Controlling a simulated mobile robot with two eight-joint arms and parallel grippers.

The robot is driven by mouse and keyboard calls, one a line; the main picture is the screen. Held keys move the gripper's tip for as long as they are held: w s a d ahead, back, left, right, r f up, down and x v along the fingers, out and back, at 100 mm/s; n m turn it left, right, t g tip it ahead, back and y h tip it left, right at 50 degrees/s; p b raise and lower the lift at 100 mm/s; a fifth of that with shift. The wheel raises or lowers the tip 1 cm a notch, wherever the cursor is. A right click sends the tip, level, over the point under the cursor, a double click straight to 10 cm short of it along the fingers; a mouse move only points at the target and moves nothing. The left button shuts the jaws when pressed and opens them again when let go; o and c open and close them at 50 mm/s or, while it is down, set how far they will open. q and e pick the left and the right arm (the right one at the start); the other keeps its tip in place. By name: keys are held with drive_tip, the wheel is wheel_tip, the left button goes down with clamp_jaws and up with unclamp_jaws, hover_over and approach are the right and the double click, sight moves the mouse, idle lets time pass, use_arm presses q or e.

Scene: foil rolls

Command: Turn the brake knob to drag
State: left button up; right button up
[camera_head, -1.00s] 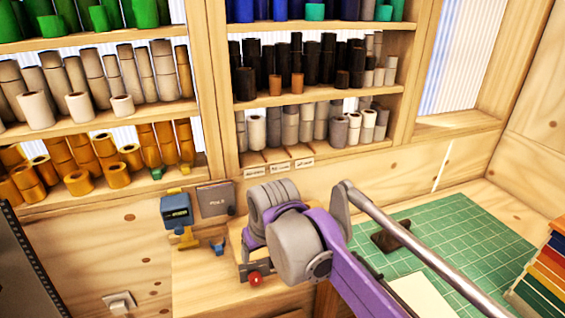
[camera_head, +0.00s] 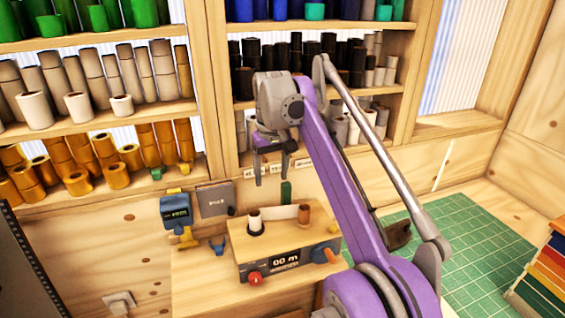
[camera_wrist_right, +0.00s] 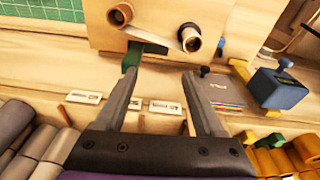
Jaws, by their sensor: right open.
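A wooden winding machine (camera_head: 285,236) stands on the bench, with a small display reading 00 m on its front. A red knob (camera_head: 255,279) sits at its lower left front. A blue knob with an orange handle (camera_head: 326,252) is at its right front. I cannot read a label telling which is the brake. My right gripper (camera_head: 272,176) is open and empty, above and behind the machine, apart from both knobs. In the right wrist view, its spread fingers (camera_wrist_right: 168,65) point toward the machine top and two rolls; the front knobs are hidden there. My left gripper is not in view.
A pale roll (camera_head: 256,222) and a brown roll (camera_head: 304,214) stand on the machine top. A blue device (camera_head: 177,211) and a grey booklet (camera_head: 215,199) are to its left. Shelves of rolls rise behind. A green cutting mat (camera_head: 480,245) lies right.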

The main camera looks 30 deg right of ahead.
drive_tip(key=shift+m+g, duration=0.3)
drive_tip(key=shift+g, duration=0.3)
drive_tip(key=shift+w+d+r, duration=0.2)
drive_tip(key=shift+w+d, duration=0.05)
drive_tip(key=shift+d, duration=0.45)
drive_tip(key=shift+w+d+r, duration=0.15)
drive_tip(key=shift+w+d, duration=0.1)
drive_tip(key=shift+d, duration=0.45)
drive_tip(key=shift+w+d+r, duration=0.2)
drive_tip(key=shift+w+d, duration=0.05)
drive_tip(key=shift+d, duration=0.45)
drive_tip(key=shift+a, duration=0.1)
